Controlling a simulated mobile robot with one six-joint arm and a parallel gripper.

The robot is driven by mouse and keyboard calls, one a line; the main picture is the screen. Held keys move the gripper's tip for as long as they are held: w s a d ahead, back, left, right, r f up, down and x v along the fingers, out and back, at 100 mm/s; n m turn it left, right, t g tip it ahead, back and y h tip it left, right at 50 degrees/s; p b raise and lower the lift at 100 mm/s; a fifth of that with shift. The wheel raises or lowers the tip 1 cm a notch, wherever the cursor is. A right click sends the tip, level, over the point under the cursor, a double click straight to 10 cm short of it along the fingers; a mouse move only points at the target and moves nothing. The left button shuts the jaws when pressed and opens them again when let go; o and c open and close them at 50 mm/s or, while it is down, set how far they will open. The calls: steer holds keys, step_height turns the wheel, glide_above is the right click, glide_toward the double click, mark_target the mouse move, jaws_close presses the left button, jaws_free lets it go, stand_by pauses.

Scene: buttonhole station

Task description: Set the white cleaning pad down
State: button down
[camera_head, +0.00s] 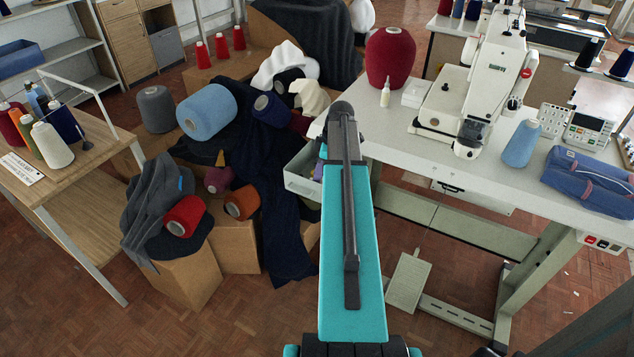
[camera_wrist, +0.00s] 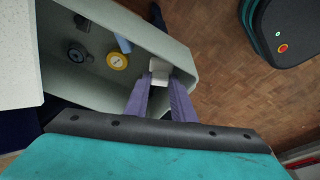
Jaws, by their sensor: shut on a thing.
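The white cleaning pad (camera_wrist: 159,68) is a small white block between the tips of my gripper (camera_wrist: 160,82) in the wrist view. The two purple fingers are shut on it. They are over the pale grey-green bin (camera_wrist: 188,50), near its right end. I cannot tell whether the pad touches the bin's floor or wall. In the head view the bin (camera_head: 300,186) shows beside the left end of the sewing table, partly behind my arm. The pad is hidden there.
In the bin lie a yellow-rimmed spool (camera_wrist: 117,61), a dark round part (camera_wrist: 76,52), a small black piece (camera_wrist: 82,23) and a light blue piece (camera_wrist: 124,44). The white sewing table (camera_head: 450,165) stands right of the bin. Cloth and cones crowd its left.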

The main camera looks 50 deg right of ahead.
steer(key=shift+f, duration=1.9)
steer(key=shift+f, duration=0.15)
steer(key=c, duration=1.8)
jaws_free()
steer(key=shift+r, duration=0.2)
steer(key=v, duration=1.2)
steer(key=shift+b, duration=0.35)
steer(key=shift+w, duration=0.1)
